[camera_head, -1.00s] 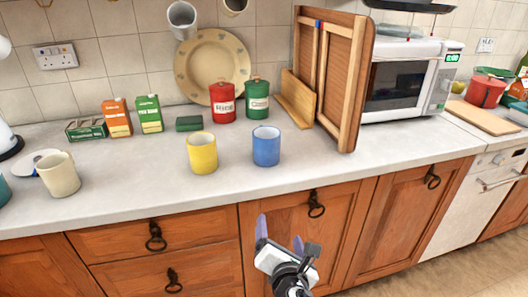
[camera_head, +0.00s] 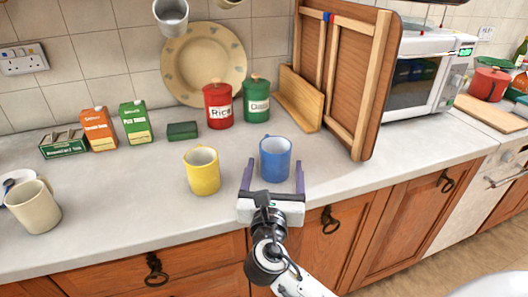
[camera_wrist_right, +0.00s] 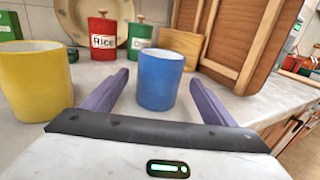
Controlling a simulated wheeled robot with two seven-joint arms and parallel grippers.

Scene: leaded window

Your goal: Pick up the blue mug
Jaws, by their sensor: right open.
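The blue mug (camera_head: 275,159) stands upright on the counter near its front edge. My right gripper (camera_head: 273,176) is open at the near side of the mug, one purple finger on each side. In the right wrist view the blue mug (camera_wrist_right: 158,80) stands between and just ahead of the open fingers of my right gripper (camera_wrist_right: 157,85), with gaps on both sides. I see no contact. My left gripper is not in view.
A yellow mug (camera_head: 202,171) stands close to the left of the blue mug. Red (camera_head: 218,106) and green (camera_head: 256,100) canisters stand behind. A wooden panel (camera_head: 345,80) leans at the right. A cream mug (camera_head: 34,207) is far left.

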